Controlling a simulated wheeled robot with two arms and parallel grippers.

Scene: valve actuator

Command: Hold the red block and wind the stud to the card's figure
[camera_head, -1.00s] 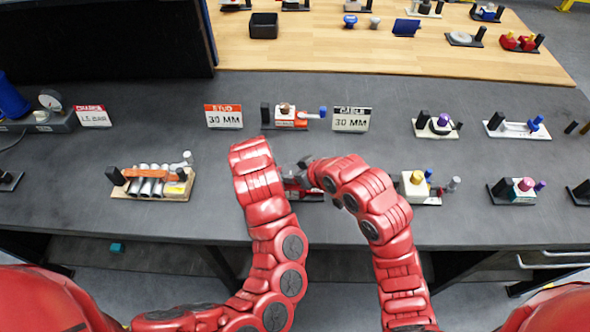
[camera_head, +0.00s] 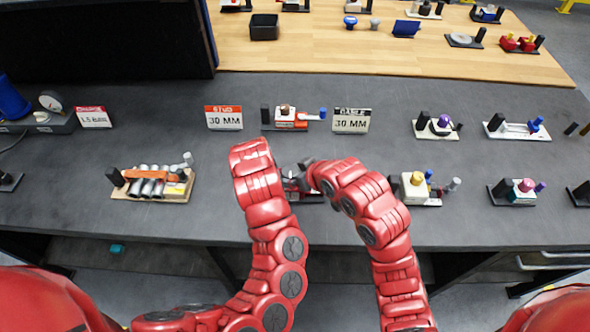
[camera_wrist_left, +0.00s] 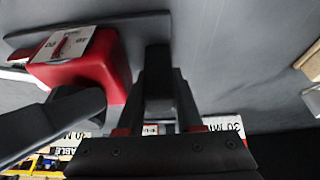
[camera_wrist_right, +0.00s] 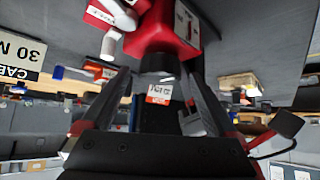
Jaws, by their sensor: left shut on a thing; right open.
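The red block (camera_wrist_left: 95,72) carries a white scale plate (camera_wrist_left: 68,44) with a red pointer; I cannot read its value. In the head view, the block (camera_head: 300,184) is mostly hidden between my arms. My left gripper (camera_wrist_left: 158,110) is shut on a black upright post (camera_wrist_left: 158,65) beside the block. My right gripper (camera_wrist_right: 155,92) is open, its fingers either side of a dark round end (camera_wrist_right: 156,62) projecting from the block, which shows in the right wrist view (camera_wrist_right: 163,30). I cannot tell whether they touch it. The orange-topped stud card (camera_head: 223,117) reads 30 MM.
A black-topped cable card (camera_head: 351,120) also reads 30 MM. Another red-and-white fixture (camera_head: 290,117) stands behind my grippers. A fixture with a yellow knob (camera_head: 417,188) stands close to the right arm. A pipe fixture (camera_head: 155,184) is on the left, with bare bench between.

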